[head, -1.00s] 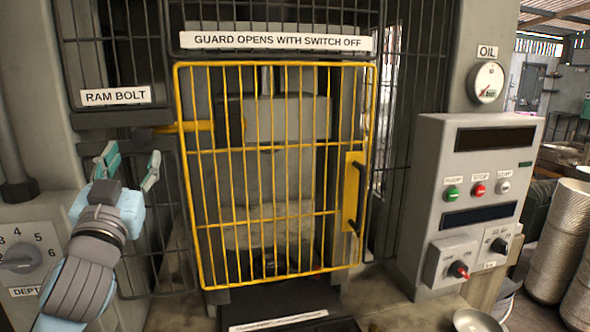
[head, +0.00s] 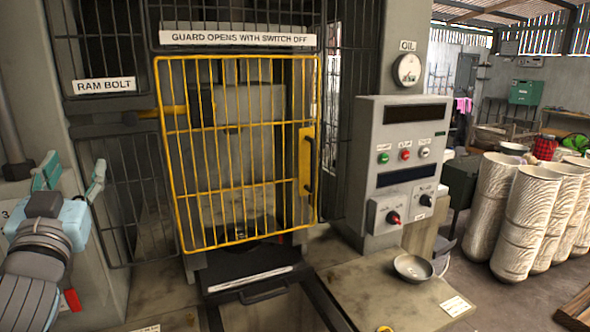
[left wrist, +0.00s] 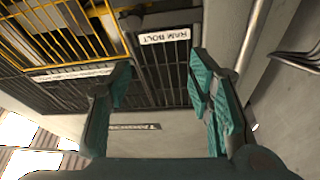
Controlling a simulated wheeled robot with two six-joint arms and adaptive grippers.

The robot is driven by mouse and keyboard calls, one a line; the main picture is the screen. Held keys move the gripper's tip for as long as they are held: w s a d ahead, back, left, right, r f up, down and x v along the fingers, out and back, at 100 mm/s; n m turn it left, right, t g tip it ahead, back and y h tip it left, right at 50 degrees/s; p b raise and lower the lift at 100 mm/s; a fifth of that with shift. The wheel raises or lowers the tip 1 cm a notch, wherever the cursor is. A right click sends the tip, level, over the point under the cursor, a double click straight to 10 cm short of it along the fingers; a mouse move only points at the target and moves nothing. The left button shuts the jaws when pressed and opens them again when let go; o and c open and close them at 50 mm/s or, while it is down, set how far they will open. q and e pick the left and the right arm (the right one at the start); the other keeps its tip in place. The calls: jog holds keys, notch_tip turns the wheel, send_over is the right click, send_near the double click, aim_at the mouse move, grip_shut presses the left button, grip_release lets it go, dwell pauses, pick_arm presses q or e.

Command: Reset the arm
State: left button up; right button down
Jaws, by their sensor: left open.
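My left gripper (head: 72,182) is at the left edge of the head view, in front of the machine and left of the yellow guard. Its teal fingers are apart with nothing between them. In the left wrist view the open fingers (left wrist: 160,100) frame a dark mesh panel and the RAM BOLT label (left wrist: 164,36). The label (head: 104,86) also shows in the head view, above the gripper. My right gripper is in neither view.
The yellow barred guard (head: 240,245) is shut across the machine's opening. A grey control box (head: 385,140) with buttons and switches stands to its right. A metal bowl (head: 413,267) sits on the bench (head: 380,290). Stacked pale cylinders (head: 528,215) stand at the right.

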pick_arm(q)
jog(key=s+d+f+m+g+h, duration=0.1)
jog(key=d+f+g+h, duration=0.2)
jog(key=f, duration=1.2)
jog(key=s+d+f+m+g+h, duration=0.15)
jog(key=f+g, duration=0.35)
jog(key=f, duration=1)
jog(key=s+d+f+g+h, duration=0.2)
jog(key=s+d+f+g, duration=0.25)
jog(key=s+f, duration=0.75)
jog(key=s+d+f+g+h, duration=0.1)
jog(key=s+d+f+g, duration=0.4)
jog(key=s+f, duration=0.6)
notch_tip(320, 180, down, 21)
jog(key=s+a+b, duration=0.1)
jog(key=b, duration=0.1)
jog(key=s+f+g+b, duration=0.1)
jog(key=s+f+b, duration=0.1)
jog(key=s+f, duration=1.2)
jog(key=shift+a+f, duration=0.2)
jog(key=shift+a, duration=0.05)
jog(key=shift+g, duration=0.25)
